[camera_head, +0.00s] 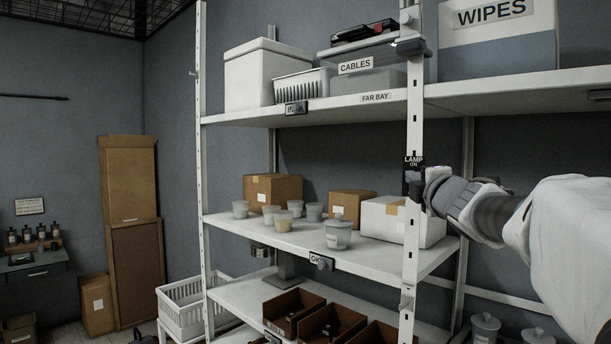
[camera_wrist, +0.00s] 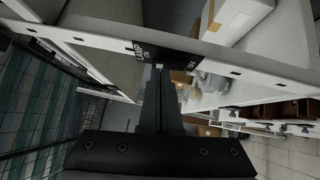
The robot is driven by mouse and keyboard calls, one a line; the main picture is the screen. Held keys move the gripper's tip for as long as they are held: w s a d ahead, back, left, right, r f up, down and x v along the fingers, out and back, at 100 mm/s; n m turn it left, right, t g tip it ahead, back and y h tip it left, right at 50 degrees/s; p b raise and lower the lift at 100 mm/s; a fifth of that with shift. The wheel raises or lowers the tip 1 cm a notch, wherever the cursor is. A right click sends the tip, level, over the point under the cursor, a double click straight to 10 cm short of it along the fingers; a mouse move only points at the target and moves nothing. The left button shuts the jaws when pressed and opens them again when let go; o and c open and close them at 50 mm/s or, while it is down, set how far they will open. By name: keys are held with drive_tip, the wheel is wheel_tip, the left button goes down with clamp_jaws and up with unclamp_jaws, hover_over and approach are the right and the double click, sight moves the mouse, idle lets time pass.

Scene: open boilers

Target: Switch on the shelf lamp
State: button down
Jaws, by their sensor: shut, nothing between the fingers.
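A small black switch box labelled "LAMP" and "ON" (camera_head: 414,163) is fixed to the white front post of the shelf. My gripper (camera_head: 424,192) comes in from the right and is at the post, right beside the box's lower part. In the wrist view my gripper's fingers (camera_wrist: 160,70) are together and empty, with their tips at the box's edge. I cannot tell whether they touch it, and the switch itself is hidden. A small dark fixture (camera_head: 411,47) sits higher on the post; I cannot tell whether it is the lamp.
The white shelf (camera_head: 290,238) holds several cups, two brown boxes and a white box (camera_head: 385,218) behind the post. Above are a "CABLES" bin (camera_head: 365,80) and a "WIPES" box (camera_head: 498,45). Brown open bins (camera_head: 330,325) stand below.

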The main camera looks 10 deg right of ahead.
idle(0.4)
drive_tip(key=shift+w+d+r, duration=0.1)
drive_tip(key=shift+d+r, duration=0.1)
drive_tip(key=shift+d, duration=0.05)
drive_tip(key=shift+a, duration=0.1)
